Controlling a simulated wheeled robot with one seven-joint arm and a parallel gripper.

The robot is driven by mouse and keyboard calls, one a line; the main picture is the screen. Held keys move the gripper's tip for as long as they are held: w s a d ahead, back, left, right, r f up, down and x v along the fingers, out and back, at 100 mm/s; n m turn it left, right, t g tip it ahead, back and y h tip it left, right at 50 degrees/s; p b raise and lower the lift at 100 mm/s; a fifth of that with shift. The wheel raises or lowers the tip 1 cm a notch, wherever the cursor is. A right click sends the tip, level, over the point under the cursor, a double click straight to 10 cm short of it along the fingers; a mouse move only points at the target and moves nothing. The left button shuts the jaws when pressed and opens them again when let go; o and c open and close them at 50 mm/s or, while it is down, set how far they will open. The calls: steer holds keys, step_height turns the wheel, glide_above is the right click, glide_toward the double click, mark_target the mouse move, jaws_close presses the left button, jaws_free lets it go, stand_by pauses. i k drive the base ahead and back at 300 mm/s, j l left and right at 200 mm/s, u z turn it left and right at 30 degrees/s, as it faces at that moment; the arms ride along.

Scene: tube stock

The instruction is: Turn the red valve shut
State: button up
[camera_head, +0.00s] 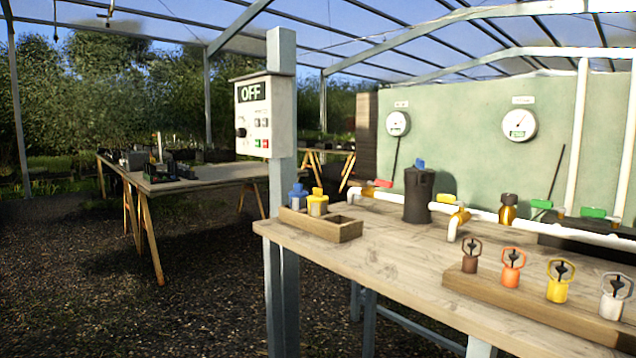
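A small valve with a red handle (383,183) sits on the white pipe near its left end, at the back of the wooden bench. The handle looks roughly in line with the pipe, but it is too small to tell its exact setting. The white pipe (485,215) runs from there to the right along the bench. My gripper is not in view.
A dark canister (418,195) stands just right of the red handle. A wooden box (320,223) and a rack (560,318) of several fittings sit on the wooden bench (385,255). A post with an OFF control box (264,115) rises at left.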

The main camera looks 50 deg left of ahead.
mark_target(382, 183)
steer(key=i+j+u, duration=0.1)
steer(key=u, duration=0.3)
steer(key=i+j+u, duration=0.2)
steer(key=u, duration=0.15)
steer(key=i+j+u, duration=0.15)
steer(key=u, duration=0.25)
steer(key=i+u, duration=0.2)
steer(key=u, duration=0.2)
steer(key=i+j, duration=0.1)
steer(key=j, duration=0.3)
